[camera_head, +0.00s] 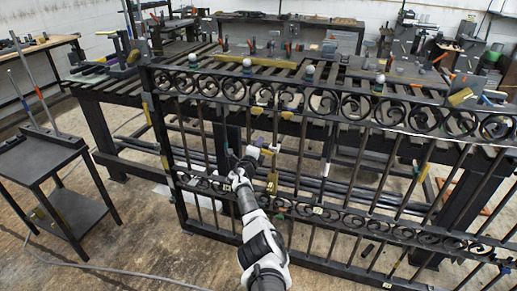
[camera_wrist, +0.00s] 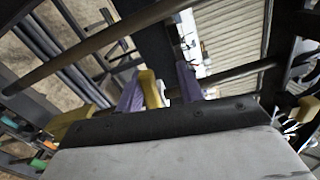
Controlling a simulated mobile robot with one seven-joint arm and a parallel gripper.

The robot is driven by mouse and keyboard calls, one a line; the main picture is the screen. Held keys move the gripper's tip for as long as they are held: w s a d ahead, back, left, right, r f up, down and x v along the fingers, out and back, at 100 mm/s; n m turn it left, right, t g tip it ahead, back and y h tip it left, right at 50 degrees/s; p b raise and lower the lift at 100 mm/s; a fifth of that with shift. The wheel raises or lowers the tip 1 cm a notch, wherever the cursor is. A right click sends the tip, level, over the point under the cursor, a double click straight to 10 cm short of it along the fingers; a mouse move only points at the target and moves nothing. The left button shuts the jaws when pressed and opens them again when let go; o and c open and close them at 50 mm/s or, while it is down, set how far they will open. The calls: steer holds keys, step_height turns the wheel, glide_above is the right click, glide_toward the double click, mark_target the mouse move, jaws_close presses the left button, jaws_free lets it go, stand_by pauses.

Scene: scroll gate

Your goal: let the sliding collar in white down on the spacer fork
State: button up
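My gripper (camera_head: 258,153) is in front of the ornamental gate, left of its middle, just below the upper scroll band. In the wrist view its two purple fingers (camera_wrist: 158,90) stand apart, with a yellow piece (camera_wrist: 151,88) between or just beyond them. A sliver of white shows beside that piece; I cannot tell if it belongs to a collar. A small white piece (camera_head: 327,168) sits on a gate bar to the right of the gripper, apart from it; it looks like the white collar. I cannot clearly make out the spacer fork.
A yellow block (camera_head: 272,183) is on a bar just below and right of my gripper. The gate's scroll band (camera_head: 330,100) runs across above. A slatted welding table (camera_head: 205,52) stands behind, a small dark side table (camera_head: 40,155) at left. Floor is open at lower left.

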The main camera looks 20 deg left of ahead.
steer(key=shift+s+r, duration=0.1)
steer(key=s+p, duration=0.6)
steer(key=s, duration=0.7)
steer(key=shift+s+a, duration=0.2)
steer(key=shift+s, duration=0.1)
